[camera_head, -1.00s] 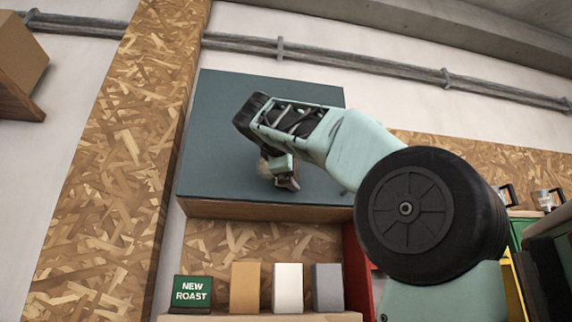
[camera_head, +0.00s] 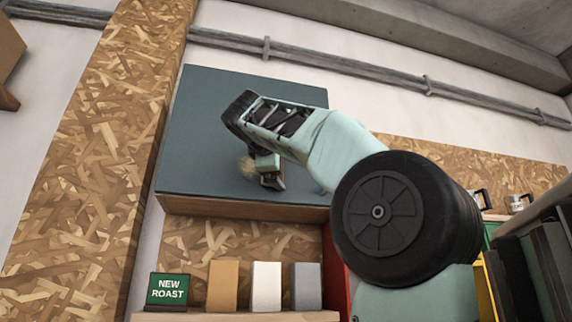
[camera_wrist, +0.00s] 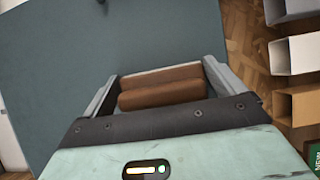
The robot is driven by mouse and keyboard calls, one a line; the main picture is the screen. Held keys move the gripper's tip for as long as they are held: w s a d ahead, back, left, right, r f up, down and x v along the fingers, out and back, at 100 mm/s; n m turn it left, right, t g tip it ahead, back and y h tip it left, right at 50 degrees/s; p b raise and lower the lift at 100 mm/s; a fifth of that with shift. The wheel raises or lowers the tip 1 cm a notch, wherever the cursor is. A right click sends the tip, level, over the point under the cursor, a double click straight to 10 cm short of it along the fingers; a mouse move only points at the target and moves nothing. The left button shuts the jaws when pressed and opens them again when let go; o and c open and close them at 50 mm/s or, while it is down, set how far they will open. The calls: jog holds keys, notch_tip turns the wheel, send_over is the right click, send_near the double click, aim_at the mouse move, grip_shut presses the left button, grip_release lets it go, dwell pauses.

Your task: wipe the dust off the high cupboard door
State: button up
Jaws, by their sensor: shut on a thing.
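The high cupboard door (camera_head: 200,130) is a flat blue-grey panel, and it fills much of the wrist view (camera_wrist: 60,70). My gripper (camera_head: 270,180) is in front of its lower middle part. In the wrist view my gripper (camera_wrist: 160,88) is shut on a brown block (camera_wrist: 165,94) with a pale layer along its far edge. I cannot tell whether the block touches the door. A small pale tan, fuzzy patch (camera_head: 246,167), which looks like dust, shows just left of my gripper. My arm hides the door's right part.
Below the cupboard, a shelf (camera_head: 240,317) holds a green NEW ROAST sign (camera_head: 168,289) and tan, white and grey boxes (camera_head: 266,287). A chipboard post (camera_head: 90,150) stands left of the door. A pipe (camera_head: 340,66) runs along the wall above.

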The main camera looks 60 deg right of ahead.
aim_at(250, 165)
jog(key=shift+w+a+r+p, duration=0.1)
jog(key=shift+w+a+p, duration=0.35)
jog(key=shift+w+a, duration=1.1)
jog(key=shift+w+a+p, duration=0.45)
jog(key=shift+w+a, duration=0.85)
jog(key=shift+w, duration=0.45)
jog(key=shift+s+d, duration=0.1)
jog(key=shift+s, duration=0.05)
jog(key=shift+s+d+b, duration=0.5)
jog(key=shift+s+d, duration=1.3)
jog(key=shift+s, duration=0.25)
jog(key=shift+s+d+b, duration=0.5)
jog(key=shift+s+d, duration=1.25)
jog(key=shift+s, duration=0.3)
jog(key=shift+w+a+p, duration=0.35)
jog(key=shift+w+a, duration=0.85)
jog(key=shift+w, duration=0.2)
jog(key=shift+w+a+p, duration=0.3)
jog(key=shift+w+a, duration=0.9)
jog(key=shift+w, duration=0.25)
jog(key=shift+w+a+p, duration=0.35)
jog(key=shift+w+a, duration=0.85)
jog(key=shift+w, duration=0.2)
jog(key=shift+s+a+b, duration=0.4)
jog(key=shift+s+a, duration=1.55)
jog(key=shift+a, duration=0.3)
